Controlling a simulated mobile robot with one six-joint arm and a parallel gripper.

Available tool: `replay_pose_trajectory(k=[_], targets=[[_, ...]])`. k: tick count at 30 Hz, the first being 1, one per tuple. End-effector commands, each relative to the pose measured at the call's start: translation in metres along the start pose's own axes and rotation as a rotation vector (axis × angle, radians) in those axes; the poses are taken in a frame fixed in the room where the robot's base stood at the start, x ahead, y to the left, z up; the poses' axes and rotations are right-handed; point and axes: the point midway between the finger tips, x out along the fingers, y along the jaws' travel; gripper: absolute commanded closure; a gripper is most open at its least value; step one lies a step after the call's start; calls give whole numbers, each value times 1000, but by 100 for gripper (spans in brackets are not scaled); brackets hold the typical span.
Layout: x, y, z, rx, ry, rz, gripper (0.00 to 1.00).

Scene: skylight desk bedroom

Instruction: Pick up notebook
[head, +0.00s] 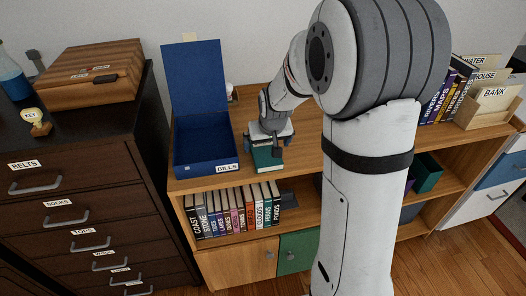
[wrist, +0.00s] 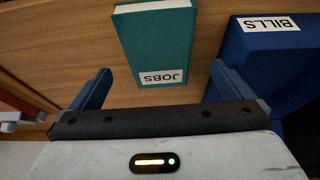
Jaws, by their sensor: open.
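A teal notebook labelled JOBS (head: 267,158) rests on the wooden shelf unit's top, right of the blue BILLS box. It also shows in the wrist view (wrist: 158,42), with its label facing my gripper and pale pages along one edge. My gripper (wrist: 160,72) is open and empty, with one blue finger to each side of the notebook in the picture. A gap shows between each finger and the notebook. In the head view my gripper (head: 268,135) is directly above the notebook and hides part of it.
The blue BILLS box (head: 205,158) with its raised lid stands close left of the notebook; it also shows in the wrist view (wrist: 262,62). The wooden top (head: 300,150) to the right is partly hidden by my arm.

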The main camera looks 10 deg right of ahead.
Motion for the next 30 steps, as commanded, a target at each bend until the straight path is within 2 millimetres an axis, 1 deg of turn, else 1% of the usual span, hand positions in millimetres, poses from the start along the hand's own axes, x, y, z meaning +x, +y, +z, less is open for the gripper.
replay_pose_trajectory(k=[4,9,12,16,22,30], targets=[[13,1,-2,1,-3,0,0],[36,2,-4,0,-4,0,0],[47,2,-4,0,-3,1,0],[52,2,-4,1,-1,1,0],[53,2,-4,1,0,1,0],[52,3,-4,2,0,1,22]])
